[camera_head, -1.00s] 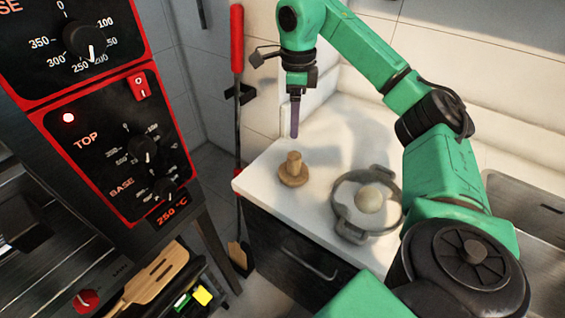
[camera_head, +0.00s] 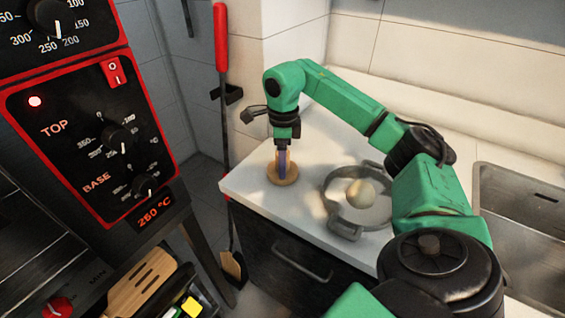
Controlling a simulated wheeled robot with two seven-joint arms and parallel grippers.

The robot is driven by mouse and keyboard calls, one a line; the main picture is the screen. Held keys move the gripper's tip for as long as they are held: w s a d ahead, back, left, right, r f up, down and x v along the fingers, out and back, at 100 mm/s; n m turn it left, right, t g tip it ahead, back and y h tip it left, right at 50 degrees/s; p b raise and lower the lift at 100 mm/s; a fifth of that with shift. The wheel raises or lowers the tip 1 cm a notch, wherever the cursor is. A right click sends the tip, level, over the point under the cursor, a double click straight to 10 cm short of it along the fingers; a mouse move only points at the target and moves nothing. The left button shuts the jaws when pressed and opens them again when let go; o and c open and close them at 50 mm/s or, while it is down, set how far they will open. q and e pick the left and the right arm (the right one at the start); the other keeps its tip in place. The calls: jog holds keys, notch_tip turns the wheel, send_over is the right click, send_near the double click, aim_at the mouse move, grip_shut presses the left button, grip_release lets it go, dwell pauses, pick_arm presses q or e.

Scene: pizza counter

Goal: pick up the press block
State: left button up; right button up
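The press block (camera_head: 285,178) is a light wooden disc with an upright knob. It stands on the white counter near its left end. My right gripper (camera_head: 282,165) points straight down right at the knob, and its purple-grey finger overlaps the knob in the picture. The finger covers most of the knob, so I cannot tell whether the fingers are apart or closed on it. The disc appears to rest on the counter. My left gripper is not in view.
A round grey pan (camera_head: 341,222) with side handles holds a pale dough ball (camera_head: 360,193), right of the block. A metal sink (camera_head: 525,215) is at the right. The oven (camera_head: 100,130) with red-edged panels stands at the left. A red-handled tool (camera_head: 221,40) leans by the wall.

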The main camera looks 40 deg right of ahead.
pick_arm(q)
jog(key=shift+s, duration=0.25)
pick_arm(e)
grip_shut()
notch_tip(320, 180, up, 6)
jog(key=shift+r, duration=0.1)
pick_arm(q)
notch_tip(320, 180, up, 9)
jog(key=p, duration=0.9)
pick_arm(e)
notch_tip(320, 180, up, 14)
